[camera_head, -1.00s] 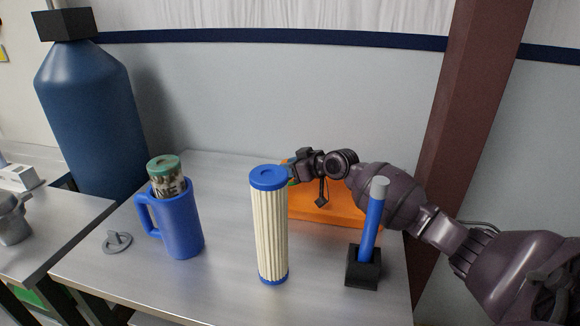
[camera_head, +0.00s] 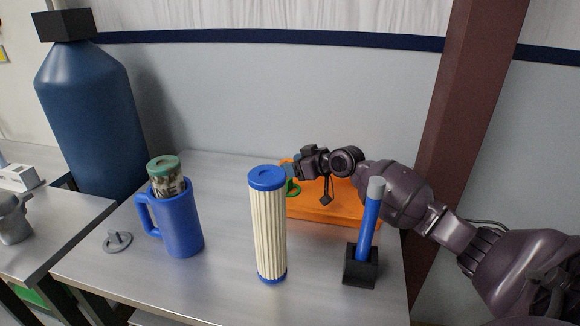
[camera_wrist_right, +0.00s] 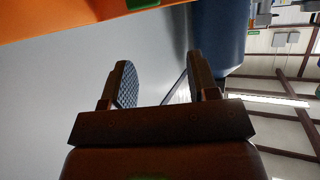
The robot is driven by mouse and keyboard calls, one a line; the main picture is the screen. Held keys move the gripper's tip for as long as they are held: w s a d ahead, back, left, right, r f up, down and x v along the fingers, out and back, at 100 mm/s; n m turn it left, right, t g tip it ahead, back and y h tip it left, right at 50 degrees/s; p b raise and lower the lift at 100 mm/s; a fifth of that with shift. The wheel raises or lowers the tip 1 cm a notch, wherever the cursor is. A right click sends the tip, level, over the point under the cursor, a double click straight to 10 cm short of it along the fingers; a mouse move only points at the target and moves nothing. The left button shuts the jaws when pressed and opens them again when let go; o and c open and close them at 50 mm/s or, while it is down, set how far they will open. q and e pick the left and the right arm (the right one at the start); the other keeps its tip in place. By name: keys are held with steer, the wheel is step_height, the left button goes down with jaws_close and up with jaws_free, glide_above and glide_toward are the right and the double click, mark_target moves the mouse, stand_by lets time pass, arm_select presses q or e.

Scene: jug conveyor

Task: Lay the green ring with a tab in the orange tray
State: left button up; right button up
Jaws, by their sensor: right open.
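The green ring (camera_head: 293,188) shows in the head view at the left end of the orange tray (camera_head: 335,207), partly hidden behind the blue-capped filter. It appears to be in the tray, but its exact contact and its tab cannot be made out. My right gripper (camera_head: 290,171) is just above the ring, open. In the right wrist view the open fingers (camera_wrist_right: 160,82) have nothing between them. The tray's orange surface (camera_wrist_right: 50,18) crosses the top of that view, with a bit of the green ring (camera_wrist_right: 141,4) at the upper edge. My left gripper is out of view.
A white pleated filter with blue caps (camera_head: 268,228) stands in front of the tray. A blue stick in a black holder (camera_head: 361,265) stands front right. A blue mug (camera_head: 180,225) holds a green-topped can (camera_head: 165,170). A grey hook piece (camera_head: 117,241) lies at left.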

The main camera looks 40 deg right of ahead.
steer(key=p+v, duration=0.1)
steer(key=v, duration=0.9)
stand_by(0.4)
